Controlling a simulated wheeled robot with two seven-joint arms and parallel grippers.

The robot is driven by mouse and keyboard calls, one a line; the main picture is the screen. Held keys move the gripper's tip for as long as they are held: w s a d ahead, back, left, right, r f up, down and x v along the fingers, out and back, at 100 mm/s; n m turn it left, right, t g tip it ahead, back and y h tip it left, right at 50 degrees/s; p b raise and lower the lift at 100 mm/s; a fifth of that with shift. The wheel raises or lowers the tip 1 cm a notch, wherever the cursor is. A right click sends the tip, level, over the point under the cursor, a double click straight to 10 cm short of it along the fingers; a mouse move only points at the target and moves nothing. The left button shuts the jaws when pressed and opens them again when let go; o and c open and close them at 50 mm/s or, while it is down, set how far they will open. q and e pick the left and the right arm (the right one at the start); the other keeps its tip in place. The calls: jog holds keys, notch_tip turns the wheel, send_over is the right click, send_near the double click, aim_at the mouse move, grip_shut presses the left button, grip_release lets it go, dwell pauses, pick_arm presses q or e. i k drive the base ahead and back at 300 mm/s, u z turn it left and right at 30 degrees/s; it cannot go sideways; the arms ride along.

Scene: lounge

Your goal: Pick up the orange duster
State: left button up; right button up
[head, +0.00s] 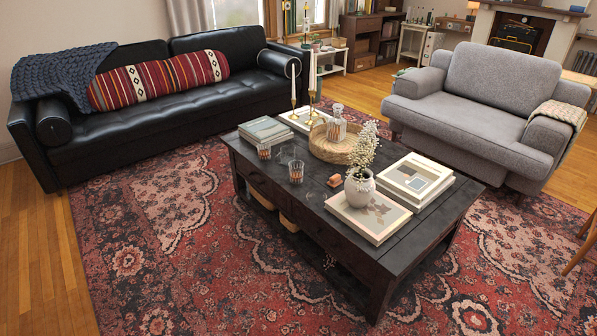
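I see nothing that I can clearly make out as an orange duster. A small orange-brown object (335,181) lies on the dark coffee table (310,212), left of a white vase (360,188). It is too small to tell whether it is the duster. Neither of my grippers shows in the head view.
The table also holds books (370,217), a woven tray (331,150), glasses (296,171) and candlesticks. A black sofa (160,117) stands behind left, a grey armchair (490,85) behind right. The patterned rug (170,260) is clear in front.

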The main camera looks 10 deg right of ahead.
aim_at(335, 180)
jog(key=u, duration=0.6)
jog(key=i, duration=2.2)
jog(key=z, duration=0.7)
jog(key=i, duration=1.35)
jog(key=z, duration=1.35)
jog(key=i, duration=0.3)
jog(key=z, duration=0.25)
